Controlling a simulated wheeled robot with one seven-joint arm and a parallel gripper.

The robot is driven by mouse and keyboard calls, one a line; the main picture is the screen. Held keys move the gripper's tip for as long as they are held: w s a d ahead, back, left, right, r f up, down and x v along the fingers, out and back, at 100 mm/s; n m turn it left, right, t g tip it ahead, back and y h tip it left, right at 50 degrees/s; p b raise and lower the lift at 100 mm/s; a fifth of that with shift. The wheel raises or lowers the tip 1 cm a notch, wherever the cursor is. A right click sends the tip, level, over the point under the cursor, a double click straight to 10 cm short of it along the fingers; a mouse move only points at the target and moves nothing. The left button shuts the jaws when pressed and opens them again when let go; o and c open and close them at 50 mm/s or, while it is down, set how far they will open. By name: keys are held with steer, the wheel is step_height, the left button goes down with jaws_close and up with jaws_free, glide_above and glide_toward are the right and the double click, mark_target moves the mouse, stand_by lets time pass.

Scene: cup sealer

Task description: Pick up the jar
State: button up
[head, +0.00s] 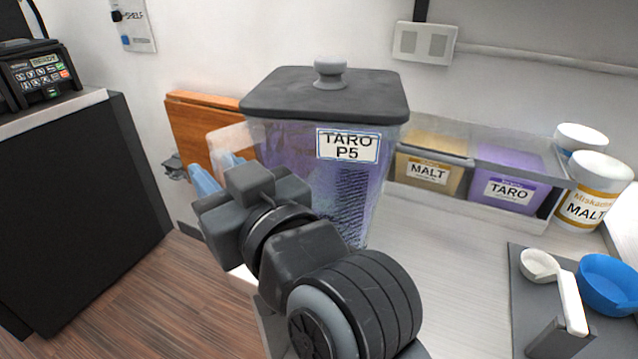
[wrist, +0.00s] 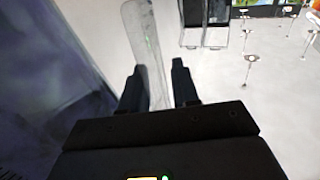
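The jar (head: 300,170) is a large clear container with purple contents, a dark lid with a grey knob and a "TARO P5" label. It stands upright on the counter, its lower front partly hidden by my arm. A clear handle (head: 232,138) shows on its left side. In the wrist view the jar's purple wall (wrist: 50,90) fills the left, and the clear strip of the handle (wrist: 145,45) runs between the two dark fingers of my gripper (wrist: 157,82). The fingers are apart, with a visible gap beside the strip.
Bins labelled MALT (head: 430,172) and TARO (head: 508,190) stand behind the jar at right, beside white tubs (head: 590,195). A grey mat (head: 525,300) holds a white scoop (head: 565,290) and a blue cup (head: 610,285). The pale counter (head: 455,280) between jar and mat is clear.

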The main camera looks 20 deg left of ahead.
jaws_close()
stand_by(0.5)
stand_by(0.6)
steer(key=shift+r, duration=0.2)
